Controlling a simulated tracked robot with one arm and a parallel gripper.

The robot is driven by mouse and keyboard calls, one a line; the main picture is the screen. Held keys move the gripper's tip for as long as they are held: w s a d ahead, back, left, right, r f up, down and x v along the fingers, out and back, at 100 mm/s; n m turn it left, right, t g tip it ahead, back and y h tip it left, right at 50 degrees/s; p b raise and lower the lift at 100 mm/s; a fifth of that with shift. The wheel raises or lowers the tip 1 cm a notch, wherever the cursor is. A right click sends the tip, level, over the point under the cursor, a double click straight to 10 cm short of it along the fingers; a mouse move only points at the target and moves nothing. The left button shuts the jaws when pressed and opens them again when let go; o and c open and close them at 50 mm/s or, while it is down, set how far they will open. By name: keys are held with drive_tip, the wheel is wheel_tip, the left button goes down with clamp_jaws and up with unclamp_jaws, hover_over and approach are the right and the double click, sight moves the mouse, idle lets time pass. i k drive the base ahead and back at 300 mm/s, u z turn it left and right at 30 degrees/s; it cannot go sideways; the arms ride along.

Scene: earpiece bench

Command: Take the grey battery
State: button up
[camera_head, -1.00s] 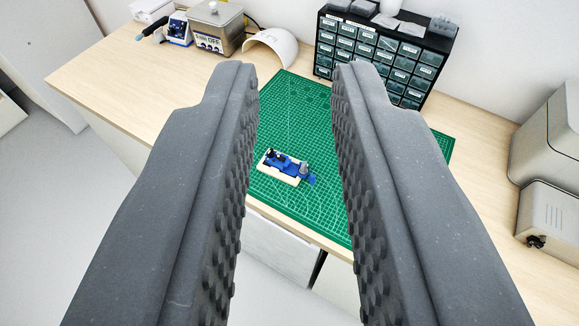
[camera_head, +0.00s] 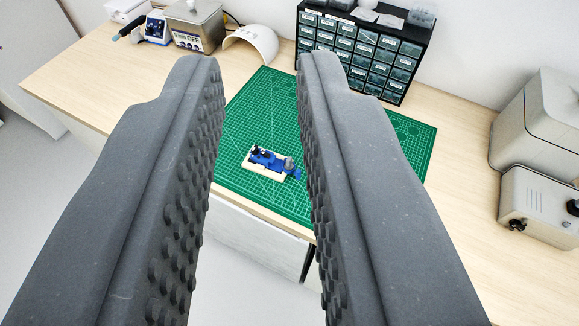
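A small grey cylinder (camera_head: 289,163), which looks like the grey battery, stands at the right end of a blue part (camera_head: 268,158). The blue part lies on a cream block (camera_head: 262,169) on the green cutting mat (camera_head: 240,190). My gripper (camera_head: 260,64) is open and empty. Its two dark studded fingers reach in from the bottom left and bottom right. The block, blue part and cylinder show in the gap between the fingers, farther off on the bench and not touched. Fine detail of the cylinder is too small to tell.
A dark drawer cabinet (camera_head: 360,50) stands at the back of the bench. A white curved shell (camera_head: 252,42), an ultrasonic cleaner (camera_head: 195,28) and a blue device (camera_head: 157,27) are at the back left. Grey machines (camera_head: 540,150) stand at the right. The mat around the block looks clear.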

sight(288, 165)
drive_tip(key=k, duration=1.05)
drive_tip(key=z, duration=0.05)
drive_tip(key=i, duration=1.55)
drive_tip(key=z, duration=0.75)
drive_tip(key=i, duration=0.25)
drive_tip(key=z, duration=0.35)
drive_tip(key=k, duration=0.9)
drive_tip(key=z, duration=0.15)
drive_tip(key=i, duration=0.5)
drive_tip(key=u, duration=0.05)
